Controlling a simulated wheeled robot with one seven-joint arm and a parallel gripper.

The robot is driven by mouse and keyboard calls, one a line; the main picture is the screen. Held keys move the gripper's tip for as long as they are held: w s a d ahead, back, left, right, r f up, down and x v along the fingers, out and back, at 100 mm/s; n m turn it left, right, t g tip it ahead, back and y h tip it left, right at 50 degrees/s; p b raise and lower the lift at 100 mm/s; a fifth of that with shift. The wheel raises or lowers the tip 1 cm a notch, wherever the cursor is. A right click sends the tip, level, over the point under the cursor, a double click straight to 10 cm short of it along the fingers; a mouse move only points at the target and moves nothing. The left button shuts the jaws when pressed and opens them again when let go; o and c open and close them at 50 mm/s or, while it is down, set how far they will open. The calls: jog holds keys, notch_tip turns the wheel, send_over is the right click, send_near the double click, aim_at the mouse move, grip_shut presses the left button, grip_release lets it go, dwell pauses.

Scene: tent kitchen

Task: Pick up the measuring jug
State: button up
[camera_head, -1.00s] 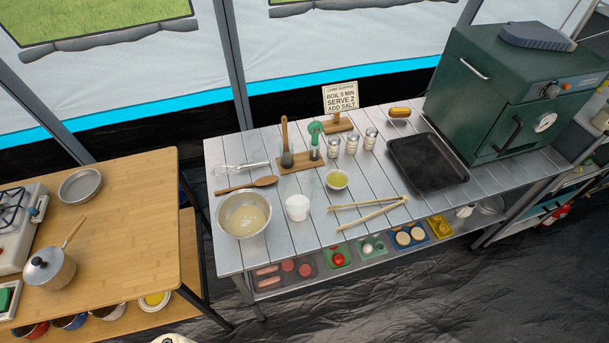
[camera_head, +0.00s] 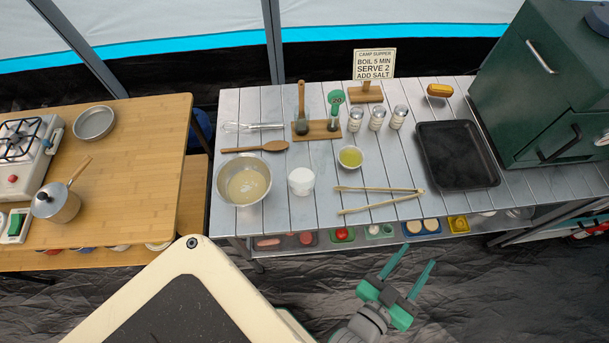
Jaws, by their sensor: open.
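A small white round vessel (camera_head: 301,181) stands on the slatted metal table (camera_head: 320,221). It may be the measuring jug, but no handle or markings can be made out. It stands just right of a steel bowl (camera_head: 229,172) of pale batter. No other thing in view looks clearly like a measuring jug. My gripper (camera_head: 418,254) is at the lower right, with two green fingers apart and nothing between them. In the picture it shows in front of the table's front edge, below the tongs and well to the right of the white vessel.
Wooden tongs (camera_head: 380,190), a small bowl of yellow-green liquid (camera_head: 350,158), a wooden spoon (camera_head: 262,147) and a whisk (camera_head: 252,127) lie around it. Several shakers (camera_head: 377,118) stand behind. A black tray (camera_head: 457,154) and green oven (camera_head: 545,85) are right. A wooden table (camera_head: 140,160) is left.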

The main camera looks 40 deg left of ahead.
jog(key=w+d+r+m+h, duration=0.2)
jog(key=w+r+m+h, duration=0.25)
jog(key=w+r, duration=0.5)
jog(key=w+d+r+m+h, duration=0.1)
jog(key=w+r+m+h, duration=0.35)
jog(key=w, duration=0.75)
jog(key=m+g+y, duration=0.9)
jog(key=m+g, duration=0.7)
send_over(323, 162)
jog(key=f, duration=0.5)
jog(key=shift+w+d+f, duration=0.15)
jog(key=shift+w+f, duration=0.05)
jog(key=shift+f, duration=0.05)
jog(key=shift+s+a+f, duration=0.1)
jog(key=shift+s+a, duration=0.1)
jog(key=shift+s, duration=0.05)
jog(key=f, duration=1)
jog(key=shift+s+a+f, duration=0.15)
jog(key=shift+a+f, duration=0.05)
jog(key=shift+f, duration=0.1)
grip_shut()
